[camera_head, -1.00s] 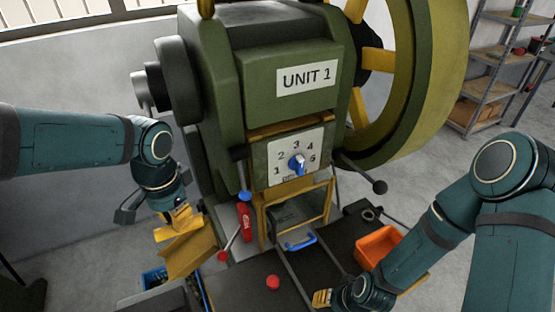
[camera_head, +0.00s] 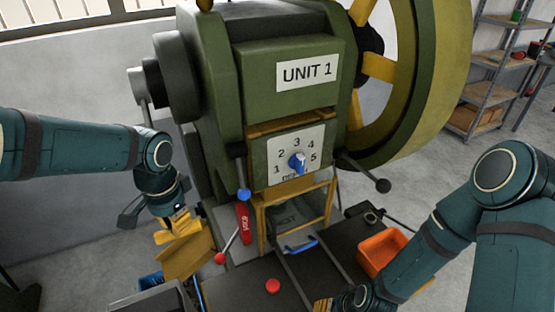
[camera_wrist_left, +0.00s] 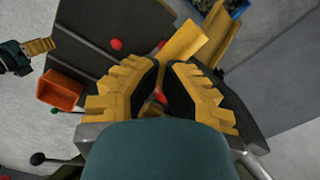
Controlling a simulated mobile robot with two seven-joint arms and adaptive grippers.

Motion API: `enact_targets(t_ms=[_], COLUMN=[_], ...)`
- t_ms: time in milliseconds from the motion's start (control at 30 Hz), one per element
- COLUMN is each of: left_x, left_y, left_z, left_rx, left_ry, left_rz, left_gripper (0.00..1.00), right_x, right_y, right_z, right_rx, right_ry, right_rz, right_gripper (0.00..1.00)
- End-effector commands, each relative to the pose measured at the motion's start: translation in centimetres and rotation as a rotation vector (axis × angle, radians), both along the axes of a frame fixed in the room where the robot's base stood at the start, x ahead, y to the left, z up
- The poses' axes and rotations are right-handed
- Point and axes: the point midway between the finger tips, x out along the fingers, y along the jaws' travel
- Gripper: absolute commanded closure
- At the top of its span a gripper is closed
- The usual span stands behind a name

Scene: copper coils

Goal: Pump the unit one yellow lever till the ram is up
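The unit 1 press (camera_head: 305,74) is a green machine. I cannot pick out a yellow pumping lever with certainty. A flat yellow sloping piece (camera_head: 188,260) stands low at its left and also shows in the left wrist view (camera_wrist_left: 185,42). My left gripper (camera_head: 180,232) is just above and beside that piece, its yellow fingers parted with no clear object between their dark pads (camera_wrist_left: 164,66). A yellow frame (camera_head: 262,215) surrounds the work opening; the ram is not clearly visible. My right gripper (camera_head: 322,304) is low at the bottom edge, largely hidden.
A red-ball lever (camera_head: 220,258), blue-knob lever (camera_head: 244,194) and black-ball lever (camera_head: 382,185) project from the press. A red button (camera_head: 272,286) sits on the dark table. An orange bin (camera_head: 382,252) stands right, a blue bin (camera_head: 151,281) left. Shelves (camera_head: 490,75) stand behind.

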Motion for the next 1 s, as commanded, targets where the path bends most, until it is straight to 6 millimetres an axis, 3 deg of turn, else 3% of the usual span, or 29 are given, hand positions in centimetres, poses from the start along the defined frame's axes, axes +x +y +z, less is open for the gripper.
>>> enact_targets(t_ms=[633,1000], left_x=[2.3,2.6], left_y=[1.6,1.7], left_z=[-4.9,-5.1], left_rx=[0.0,0.0], left_ry=[0.008,0.007], left_rz=[0.003,0.002], left_gripper=[1.0,1.0], right_x=[0.0,0.0], right_y=[0.0,0.0], right_z=[-2.9,-2.9], right_rx=[0.0,0.0], right_ry=[0.0,0.0], right_rz=[0.0,0.0], right_gripper=[0.53,0.53])
